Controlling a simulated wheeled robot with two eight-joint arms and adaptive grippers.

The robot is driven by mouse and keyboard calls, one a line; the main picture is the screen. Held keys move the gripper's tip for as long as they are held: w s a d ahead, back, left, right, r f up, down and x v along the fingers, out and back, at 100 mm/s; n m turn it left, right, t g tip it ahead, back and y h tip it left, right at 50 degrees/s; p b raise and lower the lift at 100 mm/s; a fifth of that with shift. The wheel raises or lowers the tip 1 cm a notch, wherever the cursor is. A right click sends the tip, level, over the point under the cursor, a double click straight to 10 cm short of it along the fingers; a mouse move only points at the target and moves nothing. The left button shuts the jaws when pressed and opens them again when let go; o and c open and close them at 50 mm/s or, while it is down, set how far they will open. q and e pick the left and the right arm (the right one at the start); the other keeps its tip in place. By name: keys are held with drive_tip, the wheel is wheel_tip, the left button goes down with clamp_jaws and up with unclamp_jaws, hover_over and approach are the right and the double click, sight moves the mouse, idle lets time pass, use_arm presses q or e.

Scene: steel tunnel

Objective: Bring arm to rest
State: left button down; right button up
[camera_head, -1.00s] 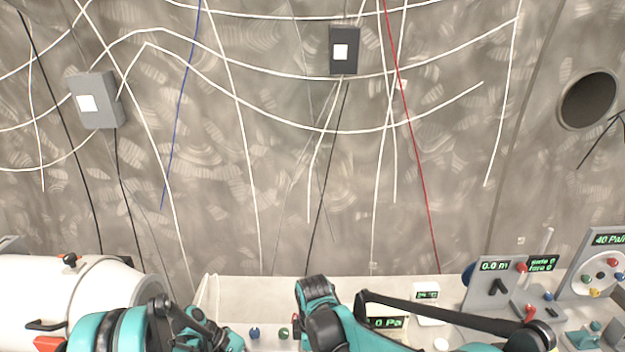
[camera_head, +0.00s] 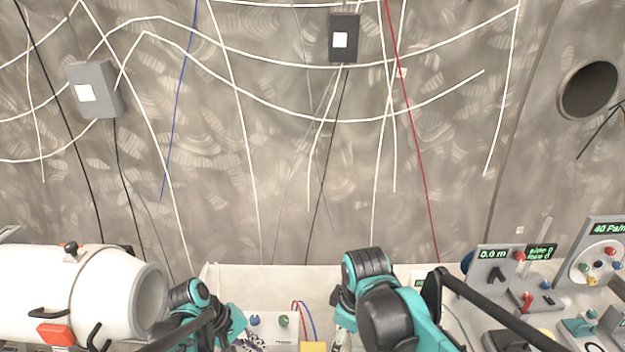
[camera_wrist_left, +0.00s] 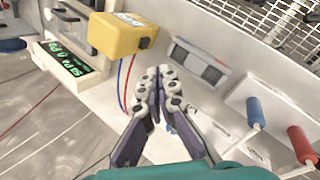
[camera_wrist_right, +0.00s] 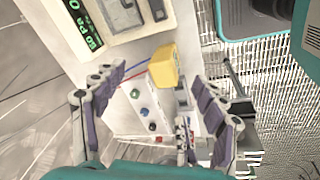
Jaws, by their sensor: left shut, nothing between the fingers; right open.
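My left arm (camera_head: 195,295) comes in low at the left of the head view, beside the white cylinder. In the left wrist view my left gripper (camera_wrist_left: 156,80) is shut, with its fingertips together and nothing between them. My right arm (camera_head: 370,285) stands right of the middle in the head view. In the right wrist view my right gripper (camera_wrist_right: 165,95) is open, its fingers spread wide and empty. Past them are a yellow block (camera_wrist_right: 163,66) and a panel with coloured knobs (camera_wrist_right: 143,110), apart from the fingers as far as I can tell.
A white cylinder (camera_head: 100,295) lies at the left. Panels with dials and levers (camera_head: 500,285) crowd the bench's right side. The bench top (camera_head: 290,278) between the arms looks clear at the back. Cables and boxes (camera_head: 343,40) hang on the wall.

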use_arm(q)
drive_tip(key=s+a+r+m+t+y, duration=0.2)
drive_tip(key=s+r+m, duration=0.1)
drive_tip(key=s, duration=0.3)
drive_tip(key=s+a+r+m+t+y, duration=0.2)
drive_tip(key=s+r+m+t+y, duration=0.1)
drive_tip(key=s+r+m, duration=0.1)
drive_tip(key=s+r, duration=0.1)
drive_tip(key=s, duration=0.1)
drive_tip(key=shift+s+a+t+y, duration=0.3)
drive_tip(key=shift+s+a, duration=0.05)
drive_tip(key=shift+s, duration=0.05)
use_arm(e)
drive_tip(key=s+d+f+m+t, duration=0.2)
drive_tip(key=s+d+m+t, duration=0.2)
drive_tip(key=s+d+m, duration=0.6)
drive_tip(key=shift+s+d+f+m+t+h, duration=0.15)
drive_tip(key=shift+f+m+t+h, duration=0.2)
drive_tip(key=shift+m, duration=0.65)
use_arm(q)
drive_tip(key=shift+f, duration=0.1)
